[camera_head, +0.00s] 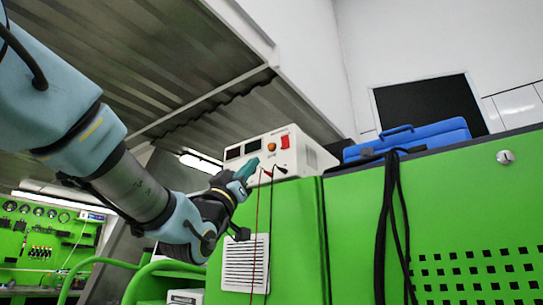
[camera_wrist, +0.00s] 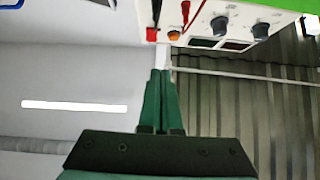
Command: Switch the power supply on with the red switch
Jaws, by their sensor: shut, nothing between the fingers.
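The power supply is a white box (camera_head: 307,152) on top of the green cabinet in the head view. Its red switch (camera_head: 285,142) is at the upper right of the front panel, beside a small orange part and two dark displays. My gripper (camera_head: 253,163) is shut and empty, with its green fingers pointing up in front of the panel, lower left of the switch. In the wrist view the power supply (camera_wrist: 194,29) appears inverted at the top edge, with the red switch (camera_wrist: 152,34) above the closed fingertips (camera_wrist: 161,72). The fingers look apart from the switch.
Red and black leads (camera_head: 257,215) hang from the panel near my gripper. A blue case (camera_head: 415,139) and black cables (camera_head: 388,225) are to the right on the green cabinet (camera_head: 345,230). A green rail (camera_head: 135,275) stands below my arm.

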